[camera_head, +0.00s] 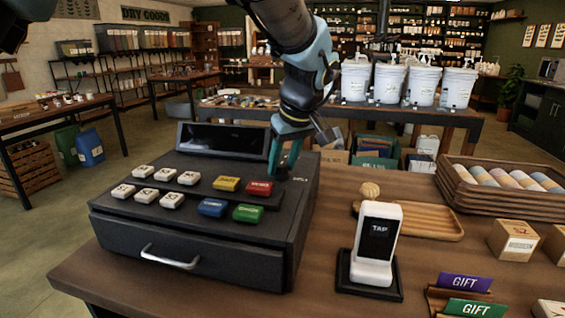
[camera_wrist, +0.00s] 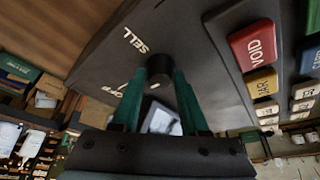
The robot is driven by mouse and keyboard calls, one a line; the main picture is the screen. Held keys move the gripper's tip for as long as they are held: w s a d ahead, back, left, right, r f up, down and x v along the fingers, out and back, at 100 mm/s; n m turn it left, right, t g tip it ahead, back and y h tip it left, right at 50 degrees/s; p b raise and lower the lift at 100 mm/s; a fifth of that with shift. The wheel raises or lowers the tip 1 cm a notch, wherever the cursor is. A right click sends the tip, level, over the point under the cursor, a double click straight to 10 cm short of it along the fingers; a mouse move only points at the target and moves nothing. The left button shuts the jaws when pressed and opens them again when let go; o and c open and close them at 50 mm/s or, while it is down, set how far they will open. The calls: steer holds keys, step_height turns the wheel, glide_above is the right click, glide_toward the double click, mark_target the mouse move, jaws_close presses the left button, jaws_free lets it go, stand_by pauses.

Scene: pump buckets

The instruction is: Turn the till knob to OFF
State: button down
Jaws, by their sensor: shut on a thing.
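The dark till (camera_head: 190,247) stands on the wooden counter, with its drawer and coloured keys facing me. In the wrist view the round black till knob (camera_wrist: 159,67) sits on the till's dark top, beside the white SELL label (camera_wrist: 136,40). Another white label, partly covered by a finger, shows below it. My gripper (camera_head: 284,172) is at the till's right side, fingers down. Its two teal fingers (camera_wrist: 158,78) are closed on either side of the knob and grip it. In the head view the fingers mostly hide the knob. I cannot tell clearly which label the knob points at.
The red VOID key (camera_head: 259,189) is just left of my gripper. A white card reader (camera_head: 376,262) marked TAP and a wooden tray (camera_head: 430,222) stand to the right. White pump buckets (camera_head: 389,84) stand on a table behind. Space above the till's keys is free.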

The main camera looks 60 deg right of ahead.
steer(key=shift+c, duration=2.1)
jaws_free()
steer(key=b+v, duration=0.2)
steer(key=v, duration=0.8)
steer(key=shift+r, duration=0.4)
